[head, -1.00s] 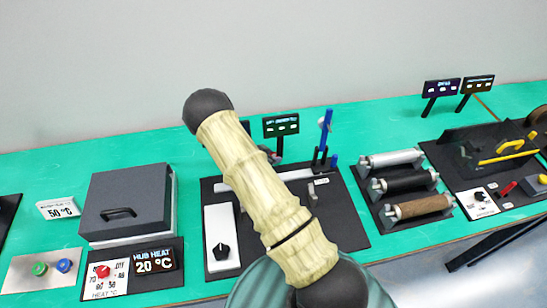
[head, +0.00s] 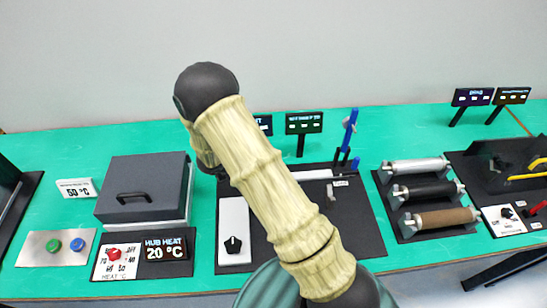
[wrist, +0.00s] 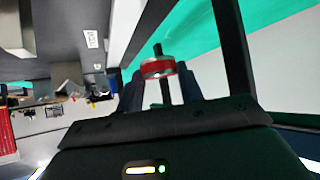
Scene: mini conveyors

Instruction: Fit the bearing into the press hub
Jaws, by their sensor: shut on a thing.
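In the wrist view my gripper (wrist: 160,76) is shut on a small round part with a red band and a metallic rim, which looks like the bearing (wrist: 157,69). A dark pin shows above it. In the head view my arm covers my gripper and the bearing. I cannot make out the press hub; my arm hides part of the middle station (head: 350,215). A hub heat display (head: 166,248) reads 20 °C, beside a panel with a red dial (head: 114,254).
A blue lever (head: 349,130) stands upright on the middle station. Rollers (head: 430,190) lie to the right. Bare green bench (head: 50,140) shows at the back left.

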